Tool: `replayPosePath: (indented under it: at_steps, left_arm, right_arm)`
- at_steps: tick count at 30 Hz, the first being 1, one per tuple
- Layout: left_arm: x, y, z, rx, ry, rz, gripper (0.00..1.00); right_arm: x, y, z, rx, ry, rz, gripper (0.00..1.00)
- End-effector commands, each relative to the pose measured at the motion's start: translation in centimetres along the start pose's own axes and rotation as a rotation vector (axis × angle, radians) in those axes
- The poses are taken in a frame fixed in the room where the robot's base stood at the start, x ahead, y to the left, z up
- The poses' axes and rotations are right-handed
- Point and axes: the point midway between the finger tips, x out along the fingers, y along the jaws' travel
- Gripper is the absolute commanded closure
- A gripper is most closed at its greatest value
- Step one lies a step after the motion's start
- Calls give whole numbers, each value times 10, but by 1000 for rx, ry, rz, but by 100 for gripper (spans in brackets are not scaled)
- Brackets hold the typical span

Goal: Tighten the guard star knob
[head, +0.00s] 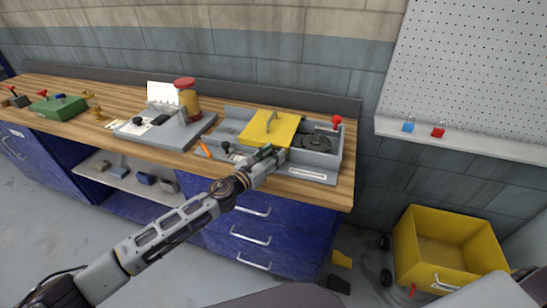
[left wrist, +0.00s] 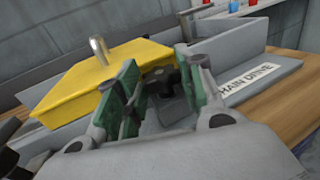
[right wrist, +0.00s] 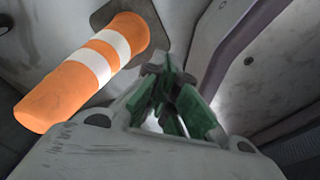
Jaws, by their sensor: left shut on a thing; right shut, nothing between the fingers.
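A yellow guard plate (head: 262,135) with an upright metal handle lies over a grey machine housing (head: 340,158) on the workbench. In the left wrist view the guard (left wrist: 85,80) is left of my fingers. My left gripper (head: 268,154) is at the front of the housing, beside the guard's right front corner. It is shut on a dark knob (left wrist: 168,86), which I take as the star knob; the fingers partly hide it, and its lobes are unclear. My right gripper (right wrist: 168,98) is shut and empty, seen only in the right wrist view.
A red knob (head: 336,120) stands at the housing's right end. A red-lidded jar (head: 187,97) stands left. An orange-and-white post (right wrist: 90,70) is near my right gripper. A yellow bin (head: 402,242) stands on the floor.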

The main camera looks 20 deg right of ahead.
Motion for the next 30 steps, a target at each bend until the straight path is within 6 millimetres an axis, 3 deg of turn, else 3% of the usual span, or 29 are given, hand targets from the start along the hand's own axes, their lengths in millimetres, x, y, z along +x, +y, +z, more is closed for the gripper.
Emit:
replayPosePath:
  at_steps: [5,8,17,22,29,30]
  left_arm:
    - [0,2,-2,1,0,-64,86]
    - [0,3,-2,2,0,-93,86]
    - [0,3,0,0,0,-137,86]
    - [0,3,0,0,0,-140,86]
    - [0,3,0,0,-1,-139,86]
    - [0,3,0,0,-1,-139,57]
  right_arm:
    - [8,14,5,-3,-15,16,100]
    - [9,17,-6,-3,-2,18,100]
    - [8,-3,-35,7,31,-1,100]
    - [8,-13,-30,10,25,-12,100]
    - [8,-9,-20,7,11,-8,100]
    - [8,-7,-20,6,12,-6,100]
